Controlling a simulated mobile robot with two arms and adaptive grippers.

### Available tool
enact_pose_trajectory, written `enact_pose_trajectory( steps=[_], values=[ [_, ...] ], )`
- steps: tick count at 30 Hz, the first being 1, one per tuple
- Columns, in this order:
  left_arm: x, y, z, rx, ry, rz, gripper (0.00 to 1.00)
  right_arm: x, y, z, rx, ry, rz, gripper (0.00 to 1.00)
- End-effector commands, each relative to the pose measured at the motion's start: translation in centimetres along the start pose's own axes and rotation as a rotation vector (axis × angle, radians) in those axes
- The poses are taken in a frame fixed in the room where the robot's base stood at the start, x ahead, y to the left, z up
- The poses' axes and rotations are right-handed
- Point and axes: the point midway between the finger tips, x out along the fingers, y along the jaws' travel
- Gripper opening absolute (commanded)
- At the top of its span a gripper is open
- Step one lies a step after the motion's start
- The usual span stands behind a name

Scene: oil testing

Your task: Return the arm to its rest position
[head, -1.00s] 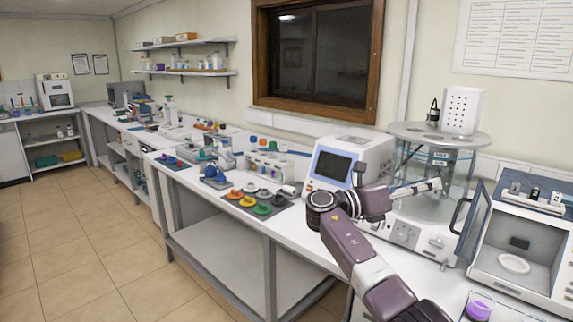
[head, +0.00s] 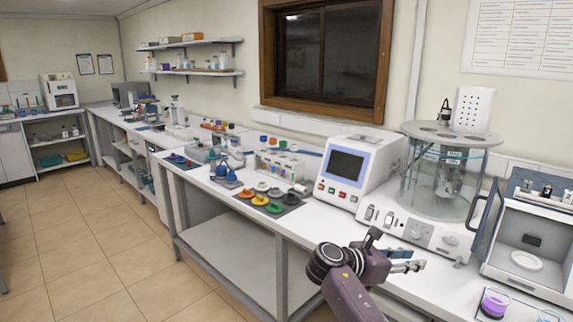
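My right arm comes in from the bottom, with a purple-brown link and a dark round joint. My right gripper (head: 416,260) points right, in front of the bench's front edge and below the white instrument base. Its two fingers show a small gap between them, and nothing is seen held there. My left arm and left gripper are out of view.
The white bench (head: 300,220) runs along the wall. Near the gripper stand a screen analyzer (head: 347,165), a glass bath (head: 425,180) and an open white chamber (head: 525,245). The tiled floor (head: 90,235) at left is clear.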

Motion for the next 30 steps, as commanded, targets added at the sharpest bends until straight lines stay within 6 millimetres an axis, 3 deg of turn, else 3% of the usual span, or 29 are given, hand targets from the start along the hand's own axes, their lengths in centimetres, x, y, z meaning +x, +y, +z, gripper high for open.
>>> enact_pose_trajectory(
  steps=[1, 6, 12, 15, 22, 24, 30],
  values=[
    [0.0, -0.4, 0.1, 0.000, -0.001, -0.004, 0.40, 0.3, -1.0, -3.0, 0.051, 0.057, 0.010, 0.25],
    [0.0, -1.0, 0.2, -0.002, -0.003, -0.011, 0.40, -0.1, -4.9, -13.2, 0.321, 0.294, 0.018, 0.25],
    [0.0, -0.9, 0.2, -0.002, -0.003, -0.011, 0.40, -2.3, -11.2, -22.7, 0.658, 0.559, -0.068, 0.25],
    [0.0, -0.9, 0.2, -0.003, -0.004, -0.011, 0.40, -3.9, -14.8, -26.1, 0.826, 0.675, -0.144, 0.25],
    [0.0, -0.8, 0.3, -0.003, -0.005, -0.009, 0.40, -8.6, -23.4, -30.8, 1.196, 0.894, -0.381, 0.25],
    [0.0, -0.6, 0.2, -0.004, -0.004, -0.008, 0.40, -10.1, -25.7, -31.3, 1.295, 0.944, -0.461, 0.25],
    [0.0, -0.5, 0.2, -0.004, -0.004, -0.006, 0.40, -13.5, -30.2, -31.3, 1.489, 1.029, -0.636, 0.25]
  ],
)
